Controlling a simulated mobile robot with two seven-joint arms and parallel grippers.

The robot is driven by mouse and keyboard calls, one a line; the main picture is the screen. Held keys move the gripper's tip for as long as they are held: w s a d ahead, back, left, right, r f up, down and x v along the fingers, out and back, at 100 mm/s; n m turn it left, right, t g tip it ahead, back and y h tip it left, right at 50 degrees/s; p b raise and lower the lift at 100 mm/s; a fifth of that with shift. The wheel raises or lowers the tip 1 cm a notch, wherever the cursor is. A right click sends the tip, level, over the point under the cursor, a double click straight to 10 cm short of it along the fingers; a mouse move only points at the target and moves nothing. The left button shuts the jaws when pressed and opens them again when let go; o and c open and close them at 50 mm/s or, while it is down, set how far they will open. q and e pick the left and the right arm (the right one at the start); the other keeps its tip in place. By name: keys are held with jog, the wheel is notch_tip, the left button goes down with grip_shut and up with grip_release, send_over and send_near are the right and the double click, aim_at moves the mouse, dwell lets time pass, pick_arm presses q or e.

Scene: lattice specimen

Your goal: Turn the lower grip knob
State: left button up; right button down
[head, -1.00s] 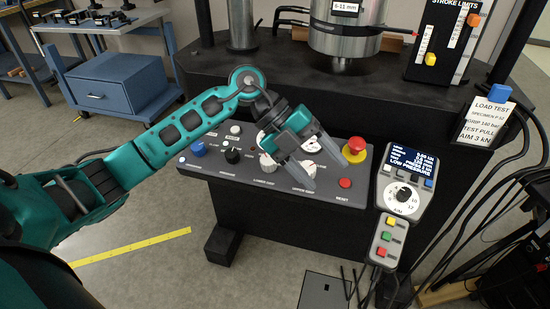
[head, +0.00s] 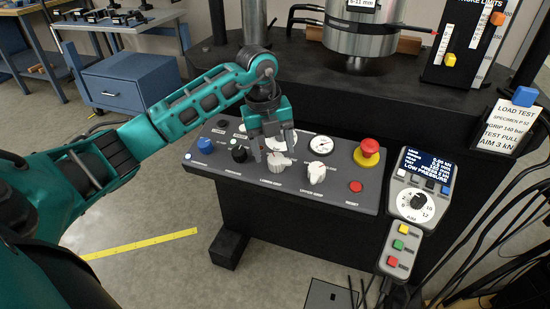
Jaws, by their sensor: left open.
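The lower grip knob (head: 278,163) is a white knob above the "LOWER GRIP" label on the dark control panel (head: 240,178). My left gripper (head: 274,153) is open and points down over this knob, with its fingers to either side of the knob's top. I cannot tell whether the fingers touch it. The similar white upper grip knob (head: 319,173) stands to the right, clear of the gripper. My right gripper is not in view.
The panel also holds a blue button (head: 205,146), a black pressure knob (head: 239,153), a gauge (head: 321,148), a red emergency button (head: 368,152) and a red reset button (head: 355,187). A pendant (head: 417,190) at right reads "LOW PRESSURE".

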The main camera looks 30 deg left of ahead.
aim_at(275, 156)
pick_arm(q)
jog(key=shift+w+d+f, duration=0.1)
jog(key=shift+f, duration=0.65)
jog(key=shift+w+d+f, duration=0.1)
jog(key=shift+f, duration=0.65)
jog(key=c, duration=1)
